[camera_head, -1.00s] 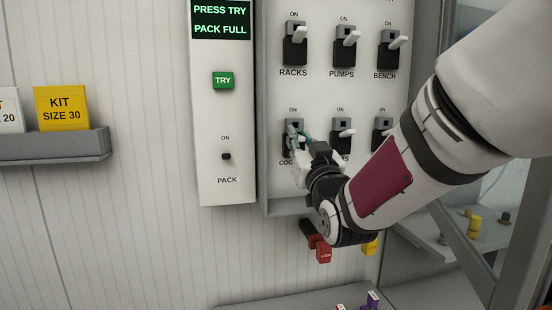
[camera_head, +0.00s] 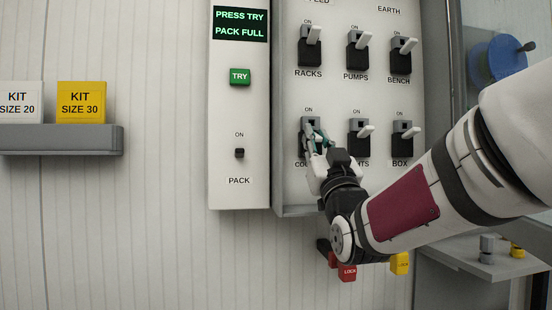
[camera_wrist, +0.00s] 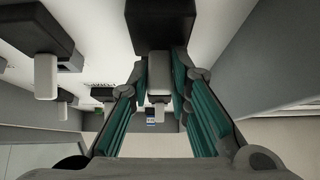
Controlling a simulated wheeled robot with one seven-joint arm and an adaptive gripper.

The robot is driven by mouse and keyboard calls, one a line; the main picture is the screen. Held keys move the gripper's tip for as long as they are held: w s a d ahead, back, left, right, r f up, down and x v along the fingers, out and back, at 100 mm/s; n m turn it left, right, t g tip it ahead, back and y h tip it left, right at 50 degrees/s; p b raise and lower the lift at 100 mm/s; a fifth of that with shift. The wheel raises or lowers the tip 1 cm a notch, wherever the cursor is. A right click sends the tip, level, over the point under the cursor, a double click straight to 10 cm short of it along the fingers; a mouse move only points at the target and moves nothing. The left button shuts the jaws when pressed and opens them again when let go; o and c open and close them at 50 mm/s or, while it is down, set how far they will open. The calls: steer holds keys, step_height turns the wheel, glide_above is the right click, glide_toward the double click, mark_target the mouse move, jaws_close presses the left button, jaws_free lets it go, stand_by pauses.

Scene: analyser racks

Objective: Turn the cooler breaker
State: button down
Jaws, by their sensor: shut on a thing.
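The cooler breaker (camera_head: 306,127) is at the lower left of the breaker panel (camera_head: 290,190). Its label is partly hidden by my gripper, with only the first letters showing. My gripper (camera_head: 317,146) is at the breaker's front, its teal-lined fingers around the lever. In the wrist view, the breaker's dark housing (camera_wrist: 160,20) is at top centre. Its pale lever (camera_wrist: 158,76) sits between the fingers of my gripper (camera_wrist: 158,92), which is shut on it. The lever's exact angle is hard to tell.
Neighbouring breakers sit close by: lights (camera_head: 359,135), box (camera_head: 402,138), racks (camera_head: 308,48), pumps (camera_head: 357,52) and bench (camera_head: 400,55). The pack column with a green TRY button (camera_head: 240,76) stands left. Red (camera_head: 347,271) and yellow (camera_head: 399,263) lock tags are below.

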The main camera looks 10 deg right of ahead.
steer(key=shift+f+t+b, duration=0.1)
steer(key=shift+t+b, duration=0.2)
steer(key=shift+b, duration=0.5)
steer(key=c, duration=1.5)
jaws_free()
steer(key=v, duration=1.2)
